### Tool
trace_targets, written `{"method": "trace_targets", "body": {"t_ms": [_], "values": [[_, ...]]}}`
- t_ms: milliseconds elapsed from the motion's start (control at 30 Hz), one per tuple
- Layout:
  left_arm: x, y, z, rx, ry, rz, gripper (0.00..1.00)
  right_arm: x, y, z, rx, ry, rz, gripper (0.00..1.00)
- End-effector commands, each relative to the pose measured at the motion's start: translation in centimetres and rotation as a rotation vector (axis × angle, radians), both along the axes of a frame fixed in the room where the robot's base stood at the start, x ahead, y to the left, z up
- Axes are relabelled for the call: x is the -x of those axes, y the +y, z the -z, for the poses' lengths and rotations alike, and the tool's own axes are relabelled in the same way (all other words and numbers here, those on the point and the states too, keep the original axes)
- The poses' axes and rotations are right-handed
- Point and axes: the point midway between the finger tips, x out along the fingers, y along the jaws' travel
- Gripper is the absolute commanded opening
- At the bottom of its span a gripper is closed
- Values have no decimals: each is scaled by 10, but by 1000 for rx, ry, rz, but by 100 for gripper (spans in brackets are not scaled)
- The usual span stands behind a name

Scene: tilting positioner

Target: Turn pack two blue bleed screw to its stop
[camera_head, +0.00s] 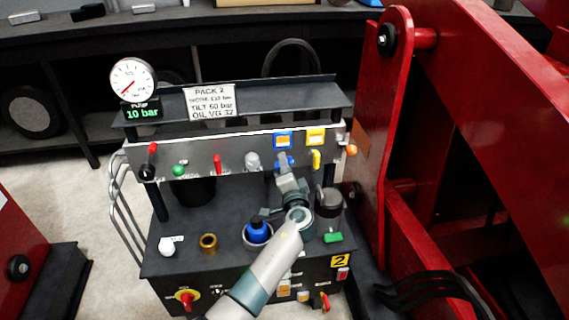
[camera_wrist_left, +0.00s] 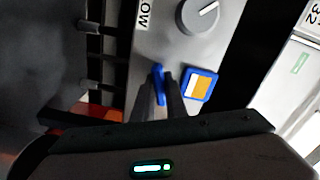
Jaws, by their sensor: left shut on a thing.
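The Pack 2 stand shows in the head view, with a grey valve panel (camera_head: 230,154) under its top shelf. The blue bleed screw (camera_wrist_left: 158,84) is a narrow blue handle on this panel, below a blue-framed label (camera_head: 282,140). In the wrist view that label (camera_wrist_left: 198,84) lies just beside the screw. My left gripper (camera_head: 284,164) reaches up to the panel there. Its two fingers (camera_wrist_left: 160,96) are shut on the blue screw, one on each side. In the head view the gripper hides most of the screw. My right gripper is in neither view.
A yellow-labelled yellow handle (camera_head: 316,159) sits close right of my gripper, and a grey knob (camera_head: 252,160) close left. A gauge (camera_head: 132,80) reads 10 bar. A red machine frame (camera_head: 400,160) rises at right.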

Motion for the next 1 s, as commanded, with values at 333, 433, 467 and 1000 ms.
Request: {"method": "trace_targets", "body": {"t_ms": [333, 433, 467, 1000], "values": [[0, 0, 1, -268, 63, 0, 0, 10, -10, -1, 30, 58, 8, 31], [0, 0, 1, -316, 74, 1, 0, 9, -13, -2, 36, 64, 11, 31], [0, 0, 1, -326, 76, 1, 0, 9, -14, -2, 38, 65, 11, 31], [0, -1, 3, -383, 88, 2, 0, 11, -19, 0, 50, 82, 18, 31]]}}
